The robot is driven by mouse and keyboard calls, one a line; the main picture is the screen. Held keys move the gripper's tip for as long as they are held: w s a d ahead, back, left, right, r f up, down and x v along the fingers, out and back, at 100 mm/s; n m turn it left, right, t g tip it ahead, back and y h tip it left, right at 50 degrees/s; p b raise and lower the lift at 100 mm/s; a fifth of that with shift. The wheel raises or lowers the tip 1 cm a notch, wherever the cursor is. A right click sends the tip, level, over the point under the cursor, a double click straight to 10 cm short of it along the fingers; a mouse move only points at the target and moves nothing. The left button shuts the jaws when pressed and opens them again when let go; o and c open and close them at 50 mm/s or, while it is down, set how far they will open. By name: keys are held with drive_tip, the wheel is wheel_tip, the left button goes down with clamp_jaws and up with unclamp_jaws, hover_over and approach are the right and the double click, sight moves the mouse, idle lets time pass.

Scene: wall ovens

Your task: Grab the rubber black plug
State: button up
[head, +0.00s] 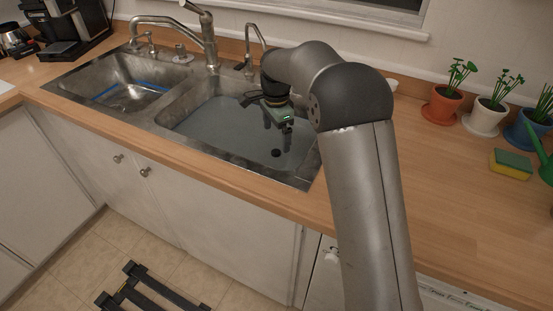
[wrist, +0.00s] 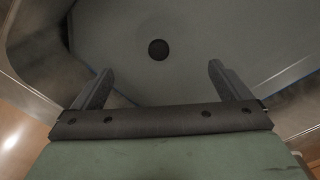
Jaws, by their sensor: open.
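The black plug (head: 276,153) is a small round dark disc in the right sink basin, towards its front right. In the wrist view the plug (wrist: 158,50) shows whole, ahead of and between my two fingers. My gripper (head: 287,128) hangs over the right basin, a little beyond the plug in the head view. In the wrist view my gripper (wrist: 160,78) is open, with its fingers wide apart and nothing between them. The fingers are apart from the plug. The exact height above it is hard to tell.
The right basin (head: 215,125) seems to hold greyish water. The left basin (head: 125,80) has a blue-edged thing in it. A large faucet (head: 208,40) and a thin one (head: 248,62) stand behind. Potted plants (head: 443,105) and a sponge (head: 510,164) are on the right counter.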

sight(276, 151)
wheel_tip(276, 151, down, 9)
drive_tip(key=shift+s+r+p, duration=0.1)
drive_tip(key=shift+r+p, duration=0.1)
drive_tip(key=shift+p, duration=0.15)
drive_tip(key=c, duration=1.1)
